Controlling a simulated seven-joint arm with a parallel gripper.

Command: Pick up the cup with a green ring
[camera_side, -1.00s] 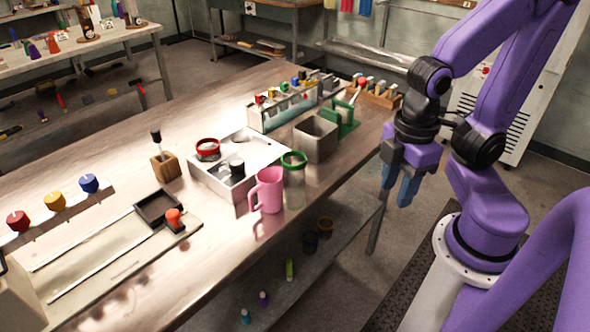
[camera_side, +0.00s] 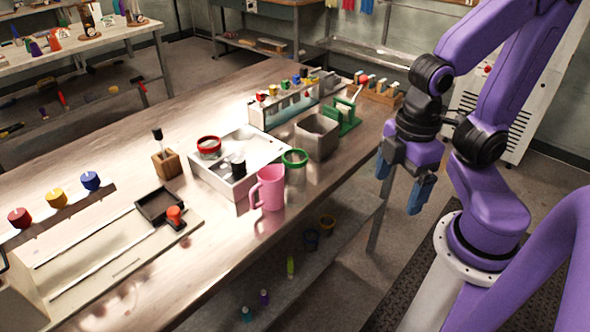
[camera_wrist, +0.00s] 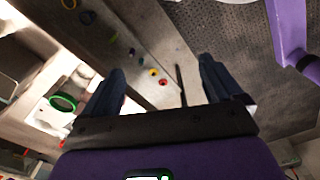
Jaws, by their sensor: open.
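The clear cup with a green ring (camera_side: 295,166) stands upright near the table's front edge, just behind the pink mug. In the wrist view its green ring (camera_wrist: 63,102) shows at the left, outside the jaws. My gripper (camera_side: 401,186) is open and empty, in the air off the front edge of the table, to the right of the cup. In the wrist view the gripper's two blue fingers (camera_wrist: 161,84) are spread apart with nothing between them.
A pink mug (camera_side: 270,187) stands close to the cup. A white tray (camera_side: 215,181) holding a red-ringed cup (camera_side: 209,147) is to the left. A grey square container (camera_side: 316,138) and a green stand (camera_side: 345,121) are behind. The lower shelf (camera_side: 345,232) lies below.

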